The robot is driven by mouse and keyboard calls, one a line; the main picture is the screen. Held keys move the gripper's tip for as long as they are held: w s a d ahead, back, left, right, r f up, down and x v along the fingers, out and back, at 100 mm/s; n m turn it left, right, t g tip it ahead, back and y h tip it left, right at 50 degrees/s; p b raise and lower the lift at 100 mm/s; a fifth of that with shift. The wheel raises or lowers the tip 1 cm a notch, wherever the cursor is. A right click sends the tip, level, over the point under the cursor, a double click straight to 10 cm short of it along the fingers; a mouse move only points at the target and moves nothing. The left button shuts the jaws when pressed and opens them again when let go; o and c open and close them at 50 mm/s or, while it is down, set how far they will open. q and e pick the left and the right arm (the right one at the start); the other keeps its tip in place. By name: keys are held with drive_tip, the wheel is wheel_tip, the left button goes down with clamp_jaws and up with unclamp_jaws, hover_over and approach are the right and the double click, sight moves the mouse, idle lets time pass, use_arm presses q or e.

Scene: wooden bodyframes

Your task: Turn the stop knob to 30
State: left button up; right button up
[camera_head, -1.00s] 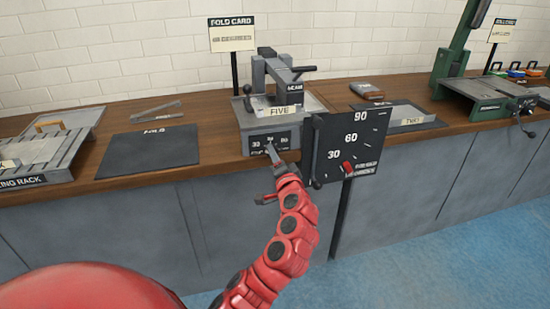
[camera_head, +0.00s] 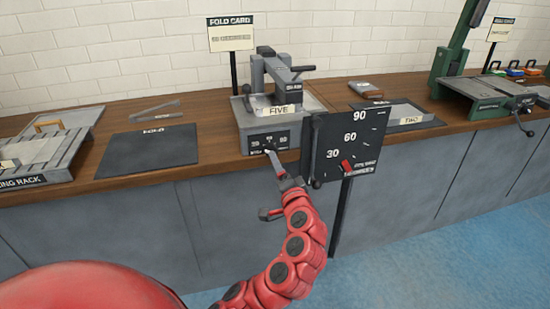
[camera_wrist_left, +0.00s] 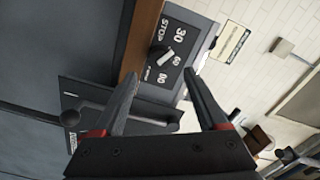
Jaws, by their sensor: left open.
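The stop panel (camera_head: 262,141) is a dark plate on the front of the grey machine (camera_head: 285,80) with the FIVE label. In the left wrist view the panel (camera_wrist_left: 186,52) appears turned sideways, with STOP, 30 and further numbers. The stop knob (camera_wrist_left: 160,54) is a small dark knob with a pale bar. Its exact setting is hard to read, but the bar does not point clearly at 30. My left gripper (camera_head: 273,163) is in front of the panel. In the left wrist view its fingers (camera_wrist_left: 162,78) are open and empty, with the knob beyond the tips. My right gripper is out of view.
A dark board (camera_head: 345,145) marked 30, 60, 90 with a red pointer stands just right of my left gripper. A dark mat (camera_head: 150,150) and a rack (camera_head: 40,155) lie left on the wooden bench. A green machine (camera_head: 485,90) stands at the far right.

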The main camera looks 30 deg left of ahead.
use_arm(q)
drive_tip(key=v, duration=1.2)
drive_tip(key=shift+w+a, duration=0.1)
